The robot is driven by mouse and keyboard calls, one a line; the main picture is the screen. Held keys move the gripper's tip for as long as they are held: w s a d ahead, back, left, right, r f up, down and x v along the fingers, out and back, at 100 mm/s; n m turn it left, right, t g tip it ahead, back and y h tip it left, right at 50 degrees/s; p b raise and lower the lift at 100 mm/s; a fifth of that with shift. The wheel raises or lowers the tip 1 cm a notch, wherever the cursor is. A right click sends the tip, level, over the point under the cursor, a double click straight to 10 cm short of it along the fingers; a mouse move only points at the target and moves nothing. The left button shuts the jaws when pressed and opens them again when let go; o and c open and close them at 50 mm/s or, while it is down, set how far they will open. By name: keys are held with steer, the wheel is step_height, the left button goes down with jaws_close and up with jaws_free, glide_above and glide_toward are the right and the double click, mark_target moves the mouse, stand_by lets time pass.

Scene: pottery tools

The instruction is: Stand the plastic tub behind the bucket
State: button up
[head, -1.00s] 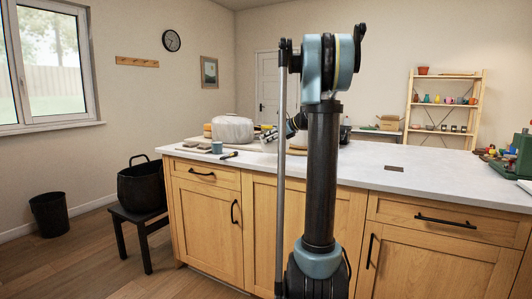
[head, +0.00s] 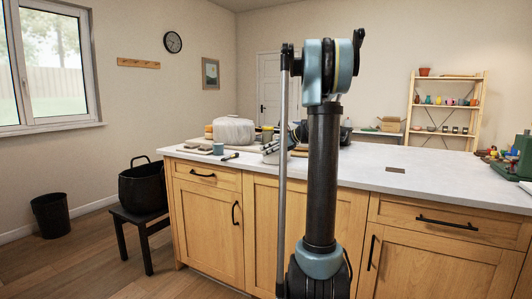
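A black bucket (head: 142,186) with a raised handle stands on a dark stool at the left of the counter. I cannot make out the plastic tub for certain. A small yellow item (head: 267,132) shows on the counter just left of my arm and may be it. My gripper (head: 271,150) seems to be the grey and dark shape low over the counter, left of my arm's column. It is small and partly hidden by my arm, so its fingers and anything between them are unclear.
The counter (head: 440,174) is mostly clear at right. A white rounded bundle (head: 233,130), a blue-grey cup (head: 218,148) and a dark-handled tool (head: 230,156) lie at its left end. A dark bin (head: 50,215) stands on the floor. A green machine (head: 520,158) is at far right.

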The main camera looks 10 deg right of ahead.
steer(key=v, duration=1.2)
steer(key=s+a+f+n+g+h, duration=0.1)
steer(key=s+a+f+n, duration=0.25)
steer(key=s, duration=0.35)
steer(key=s+a+f+n+g+h, duration=0.1)
steer(key=s+a+f+n, duration=0.1)
steer(key=s+f+n, duration=0.35)
steer(key=s+a+f+n+g+h, duration=0.2)
steer(key=s+a, duration=0.1)
steer(key=s, duration=0.5)
steer(key=s+d+f+n+h, duration=0.1)
steer(key=s+f+n+h, duration=0.1)
steer(key=s+f+n, duration=0.5)
steer(key=s+d+f+n+g+h, duration=0.1)
steer(key=s+f+n+h, duration=0.2)
steer(key=s+f+n, duration=0.3)
steer(key=s+f, duration=0.5)
steer(key=s, duration=0.4)
steer(key=shift+s+d+n+g+h, duration=0.3)
steer(key=shift+s+d+n, duration=0.1)
steer(key=shift+f, duration=0.15)
